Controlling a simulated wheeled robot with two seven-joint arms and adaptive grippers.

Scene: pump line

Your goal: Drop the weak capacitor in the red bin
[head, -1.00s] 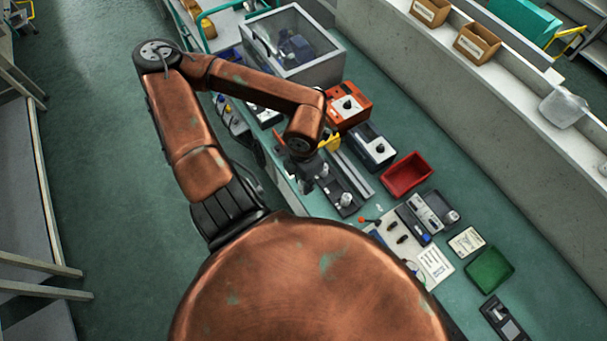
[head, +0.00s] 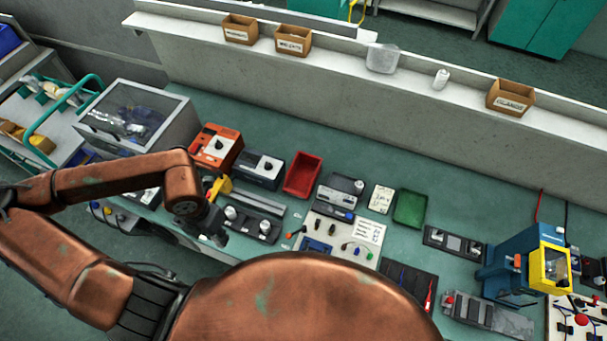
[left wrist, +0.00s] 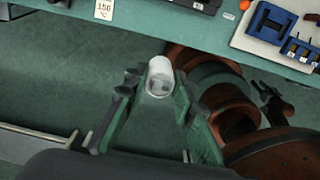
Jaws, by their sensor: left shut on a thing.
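My left gripper (head: 214,226) is beside the left end of a dark holder (head: 250,224) with two silver cylinders in it. In the left wrist view, the left gripper (left wrist: 158,90) is shut on a pale, can-shaped capacitor (left wrist: 160,74), with floor below and the bench edge beyond. No marking on it tells whether it is weak. In the head view the held capacitor is hidden or too small to make out. The red bin (head: 303,175) stands on the bench, right of the gripper and further back, and looks empty.
A dark grey instrument (head: 260,168) and an orange one (head: 216,147) stand left of the red bin. A grey meter (head: 337,197) and a green bin (head: 409,208) are to its right. A white board (head: 345,234) with small parts lies in front.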

